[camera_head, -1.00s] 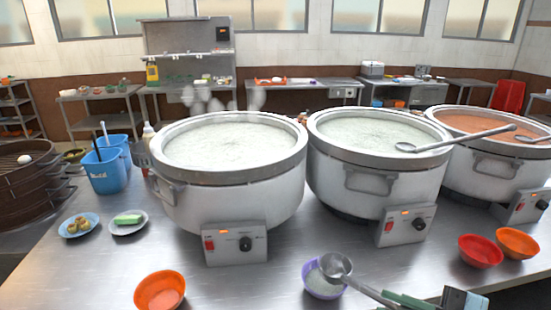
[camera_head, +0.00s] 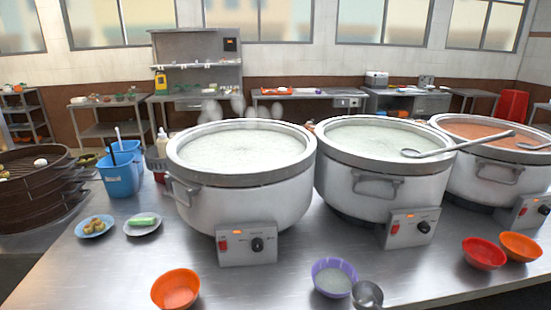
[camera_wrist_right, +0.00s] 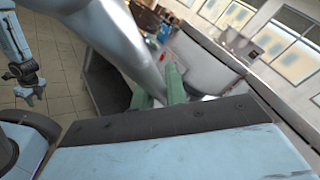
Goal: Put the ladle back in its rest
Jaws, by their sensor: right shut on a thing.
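The ladle's round metal bowl (camera_head: 368,294) shows at the bottom edge of the head view, just right of the purple bowl (camera_head: 334,265). Its handle is cut off by that edge. In the right wrist view, a large silver shaft (camera_wrist_right: 118,35), apparently the ladle's handle, runs down to the green fingers of my right gripper (camera_wrist_right: 163,88), which is shut on it. My right gripper is outside the head view. What seems to be my left gripper (camera_wrist_right: 30,95) hangs at the left of the wrist view; its opening is unclear. I cannot single out the ladle's rest.
Three large pots stand in a row: left (camera_head: 240,190), middle (camera_head: 365,185) and right (camera_head: 490,170). Another ladle (camera_head: 460,145) lies across the middle pot's rim. Orange (camera_head: 175,290) and red (camera_head: 482,252) bowls stand on the steel counter (camera_head: 100,275). The counter's front left is clear.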

